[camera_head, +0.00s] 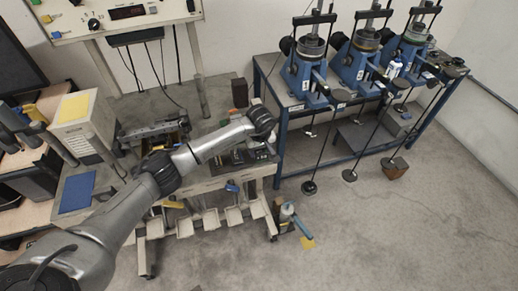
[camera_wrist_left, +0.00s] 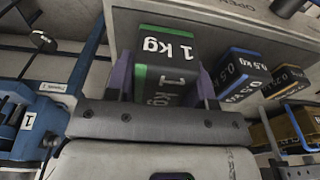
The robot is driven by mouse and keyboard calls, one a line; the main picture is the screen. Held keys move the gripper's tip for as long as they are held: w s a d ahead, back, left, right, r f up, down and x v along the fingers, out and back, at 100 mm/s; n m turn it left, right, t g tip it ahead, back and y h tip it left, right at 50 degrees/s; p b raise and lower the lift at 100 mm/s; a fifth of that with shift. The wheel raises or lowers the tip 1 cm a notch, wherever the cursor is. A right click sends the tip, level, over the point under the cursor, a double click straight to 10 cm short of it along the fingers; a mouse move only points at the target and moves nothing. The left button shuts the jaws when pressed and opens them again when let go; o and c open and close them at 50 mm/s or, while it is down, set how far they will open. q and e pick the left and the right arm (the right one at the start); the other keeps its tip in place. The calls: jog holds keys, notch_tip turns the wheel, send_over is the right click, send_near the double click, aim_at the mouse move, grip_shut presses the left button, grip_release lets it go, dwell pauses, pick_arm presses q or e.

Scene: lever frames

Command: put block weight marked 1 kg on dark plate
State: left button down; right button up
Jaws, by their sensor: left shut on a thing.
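The block weight marked 1 kg (camera_wrist_left: 165,68) is dark with green stripes and white lettering. In the left wrist view my left gripper (camera_wrist_left: 163,88) is shut on it, with a purple finger on each side. In the head view my left arm reaches over the cart; its fingers and the block cannot be made out there. Dark round plates hang low on rods at the blue bench, a left one (camera_head: 309,187), a middle one (camera_head: 349,176) and a right one (camera_head: 396,163). A dark round plate (camera_wrist_left: 42,40) also shows at the upper left in the left wrist view.
Blocks with blue stripes (camera_wrist_left: 238,75) and orange stripes (camera_wrist_left: 288,80) sit right of the held block. The blue bench (camera_head: 285,135) carries blue lever machines (camera_head: 305,72). A brown block (camera_head: 396,173) is at the right plate. The floor (camera_head: 430,230) in front is clear.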

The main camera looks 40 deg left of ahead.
pick_arm(q)
jog(key=shift+c, duration=2.4)
grip_release()
